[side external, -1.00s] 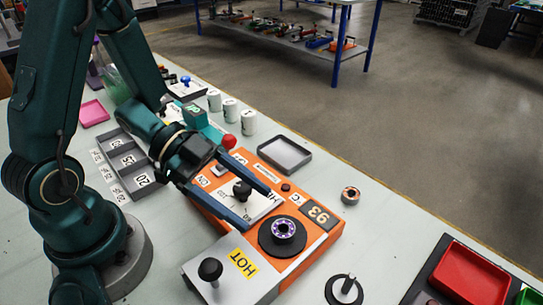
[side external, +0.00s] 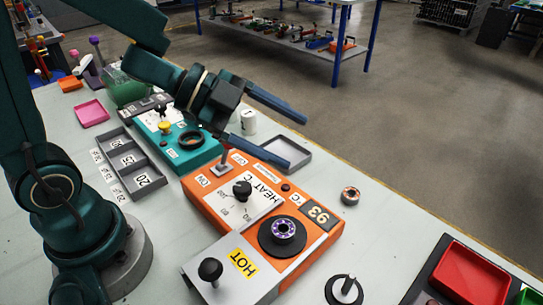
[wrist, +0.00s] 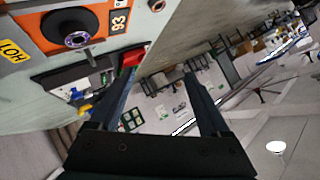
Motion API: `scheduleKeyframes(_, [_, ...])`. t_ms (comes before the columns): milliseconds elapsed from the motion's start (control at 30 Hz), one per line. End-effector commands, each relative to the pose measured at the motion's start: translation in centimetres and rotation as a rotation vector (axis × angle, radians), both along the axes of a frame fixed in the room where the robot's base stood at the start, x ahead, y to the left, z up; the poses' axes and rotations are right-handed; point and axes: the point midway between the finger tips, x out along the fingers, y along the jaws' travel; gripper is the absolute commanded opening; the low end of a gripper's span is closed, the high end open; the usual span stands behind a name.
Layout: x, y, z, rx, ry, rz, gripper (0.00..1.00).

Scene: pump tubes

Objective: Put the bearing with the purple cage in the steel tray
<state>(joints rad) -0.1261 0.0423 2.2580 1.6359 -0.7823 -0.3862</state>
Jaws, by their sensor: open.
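The bearing with the purple cage (side external: 283,230) lies on the round black plate of the orange heater (side external: 232,197). It also shows at the upper left of the wrist view (wrist: 77,39). The steel tray (side external: 301,164) is a shallow grey tray behind the heater, partly hidden by my lower finger; its visible floor is bare. My gripper (side external: 297,143) is open and empty, raised over the tray's area in the picture and well away from the bearing. Its spread fingers also show in the wrist view (wrist: 166,62).
Another bearing, copper-coloured (side external: 350,195), lies on the bench right of the heater. A red bin (side external: 468,277) stands at the lower right. A teal device (side external: 180,145), a white cup (side external: 249,122) and a grey compartment tray (side external: 133,160) stand farther back.

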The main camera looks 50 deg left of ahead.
Motion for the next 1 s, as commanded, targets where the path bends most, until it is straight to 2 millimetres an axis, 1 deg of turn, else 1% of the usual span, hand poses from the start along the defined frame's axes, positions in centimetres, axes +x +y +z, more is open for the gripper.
scheduleKeyframes(33, [1.1, -0.2, 0.3, 0.059, -0.066, -0.001, 0.8])
scheduleKeyframes(100, [2.8, -0.3, 0.7, 0.158, -0.161, 0.006, 0.8])
scheduleKeyframes(233, [5.8, -0.7, 1.6, 0.4, -0.331, 0.018, 0.8])
scheduleKeyframes(333, [7.1, -1.2, 2.2, 0.612, -0.411, 0.011, 0.8])
scheduleKeyframes(433, [7.2, -1.8, 2.3, 0.82, -0.432, -0.033, 0.8])
scheduleKeyframes(467, [6.9, -2.1, 2.2, 0.878, -0.427, -0.055, 0.8])
scheduleKeyframes(567, [5.3, -3.2, 1.8, 1.065, -0.389, -0.169, 0.8])
scheduleKeyframes(600, [4.4, -3.6, 1.5, 1.13, -0.366, -0.229, 0.8])
scheduleKeyframes(700, [1.7, -4.7, 0.8, 1.255, -0.303, -0.397, 0.8])
scheduleKeyframes(800, [-1.0, -5.6, 0.3, 1.332, -0.25, -0.563, 0.8])
scheduleKeyframes(1000, [-5.6, -6.8, -0.2, 1.407, -0.177, -0.848, 0.8])
